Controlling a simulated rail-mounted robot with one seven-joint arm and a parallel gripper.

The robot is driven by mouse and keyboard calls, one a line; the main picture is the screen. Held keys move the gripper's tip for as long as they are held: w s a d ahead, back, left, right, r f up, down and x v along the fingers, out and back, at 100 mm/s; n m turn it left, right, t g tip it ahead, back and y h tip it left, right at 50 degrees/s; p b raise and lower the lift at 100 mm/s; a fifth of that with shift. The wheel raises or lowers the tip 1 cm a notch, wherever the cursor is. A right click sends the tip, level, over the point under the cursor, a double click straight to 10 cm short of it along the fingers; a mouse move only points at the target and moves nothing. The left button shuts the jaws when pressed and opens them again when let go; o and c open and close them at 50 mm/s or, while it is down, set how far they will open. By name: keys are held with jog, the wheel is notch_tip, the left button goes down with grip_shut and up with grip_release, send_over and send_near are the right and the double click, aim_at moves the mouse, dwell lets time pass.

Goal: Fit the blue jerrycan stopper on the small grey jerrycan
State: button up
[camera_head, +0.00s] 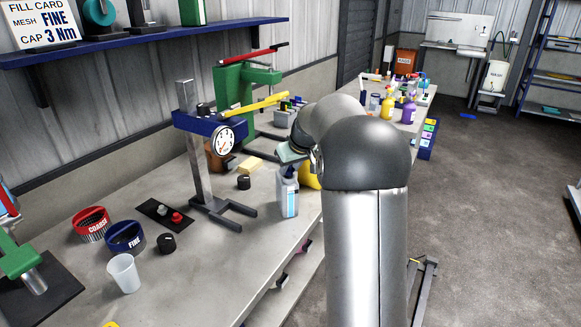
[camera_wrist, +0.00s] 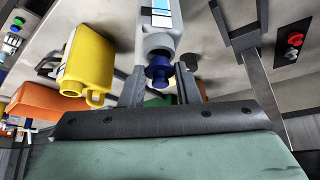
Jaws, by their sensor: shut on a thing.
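The small grey jerrycan (camera_head: 289,197), with a white and blue label, stands upright near the bench's front edge. It also shows at the top of the wrist view (camera_wrist: 160,42). My gripper (camera_wrist: 161,84) is just above the jerrycan's top, its jaws shut on the blue jerrycan stopper (camera_wrist: 159,71). The stopper lines up with the jerrycan's mouth in the wrist view. I cannot tell whether it is seated in the neck or just above it. In the head view my arm hides most of the gripper and the stopper.
A yellow jerrycan (camera_wrist: 88,62) stands close beside the grey one. A press with a dial gauge (camera_head: 225,140) stands to the left. Black caps (camera_head: 167,243), a red COARSE ring (camera_head: 92,224), a blue FINE ring (camera_head: 125,238) and a white cup (camera_head: 123,272) occupy the bench's left.

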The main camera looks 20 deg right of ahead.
jog(key=shift+f+b, duration=0.35)
jog(key=shift+f, duration=0.1)
jog(key=shift+r, duration=0.15)
jog(key=shift+r, duration=0.3)
jog(key=shift+w, duration=0.1)
dwell(1.8)
jog(key=shift+f, duration=0.15)
jog(key=shift+f+b, duration=0.3)
jog(key=shift+f, duration=0.05)
jog(key=shift+f, duration=0.1)
jog(key=shift+r, duration=0.2)
